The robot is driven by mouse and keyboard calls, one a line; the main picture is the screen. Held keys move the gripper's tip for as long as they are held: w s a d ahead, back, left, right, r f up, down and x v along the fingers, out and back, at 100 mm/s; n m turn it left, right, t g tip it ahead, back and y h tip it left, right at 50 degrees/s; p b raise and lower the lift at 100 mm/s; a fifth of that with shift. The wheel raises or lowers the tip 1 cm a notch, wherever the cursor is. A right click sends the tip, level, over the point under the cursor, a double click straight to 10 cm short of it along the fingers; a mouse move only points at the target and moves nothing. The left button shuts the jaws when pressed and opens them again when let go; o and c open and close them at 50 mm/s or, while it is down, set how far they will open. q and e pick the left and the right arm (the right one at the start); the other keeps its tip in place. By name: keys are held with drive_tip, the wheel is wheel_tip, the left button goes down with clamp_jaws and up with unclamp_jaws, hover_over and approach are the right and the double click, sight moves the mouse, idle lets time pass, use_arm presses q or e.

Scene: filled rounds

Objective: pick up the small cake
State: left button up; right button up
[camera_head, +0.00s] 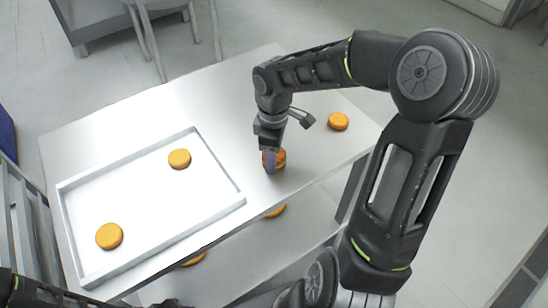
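A small round orange-brown cake (280,158) is on the white table near its front edge, right of the tray. My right gripper (271,160) points down at this cake, with one finger seen against its near left side. The other finger is hidden, so I cannot tell whether the gripper is closed on it. Another similar cake (338,121) lies on the table farther right. Two more cakes, one at the back (179,158) and one at the front left (109,236), lie in the white tray. My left gripper is not clearly in view; dark arm parts show at the bottom left.
The white shallow tray (218,205) with a raised rim covers the left of the table (240,85). More orange cakes (276,211) show partly on a lower shelf under the front edge. Chair legs (150,45) stand behind the table. The back of the tabletop is clear.

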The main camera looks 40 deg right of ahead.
drive_tip(key=shift+c, duration=1)
wheel_tip(320, 180, up, 10)
drive_tip(key=shift+r, duration=0.1)
